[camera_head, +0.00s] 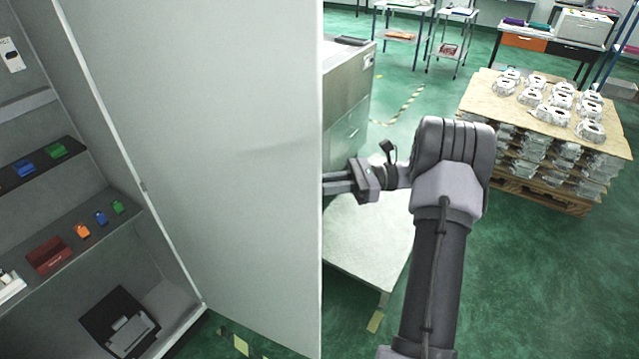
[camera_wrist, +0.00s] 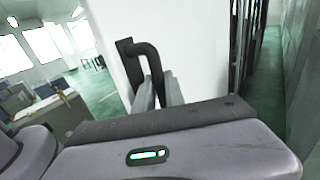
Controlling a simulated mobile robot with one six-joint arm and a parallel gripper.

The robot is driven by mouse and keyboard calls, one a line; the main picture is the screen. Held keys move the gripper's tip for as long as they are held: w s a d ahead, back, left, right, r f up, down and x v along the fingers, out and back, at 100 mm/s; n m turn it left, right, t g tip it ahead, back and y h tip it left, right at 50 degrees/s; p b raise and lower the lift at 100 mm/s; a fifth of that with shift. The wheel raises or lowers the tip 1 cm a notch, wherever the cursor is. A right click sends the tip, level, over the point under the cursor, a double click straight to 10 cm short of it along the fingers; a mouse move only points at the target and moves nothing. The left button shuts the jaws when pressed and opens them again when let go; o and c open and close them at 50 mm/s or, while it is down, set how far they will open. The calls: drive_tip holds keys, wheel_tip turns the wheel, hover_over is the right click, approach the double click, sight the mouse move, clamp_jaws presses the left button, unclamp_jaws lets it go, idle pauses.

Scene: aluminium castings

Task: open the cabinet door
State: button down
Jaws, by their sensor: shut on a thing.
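The cabinet door (camera_head: 200,150) is a large light grey panel that stands open in the head view, with the cabinet interior showing to its left. My gripper (camera_head: 342,181) is at the door's free right edge, and its fingertips are hidden behind the panel. In the wrist view, the white door face (camera_wrist: 205,50) carries a black bent handle (camera_wrist: 150,58). My gripper's fingers (camera_wrist: 159,92) are shut on this handle. The handle is hidden from the head view by the door.
Inside the cabinet, shelves (camera_head: 90,232) hold small coloured items and a red box (camera_head: 49,255). A grey drawer unit (camera_head: 348,95) stands behind the door edge, close to my wrist. A pallet (camera_head: 545,195) stacked with castings is at right. Green floor is free at lower right.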

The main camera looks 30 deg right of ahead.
idle(0.3)
drive_tip(key=c, duration=1.4)
unclamp_jaws()
drive_tip(key=shift+a, duration=0.1)
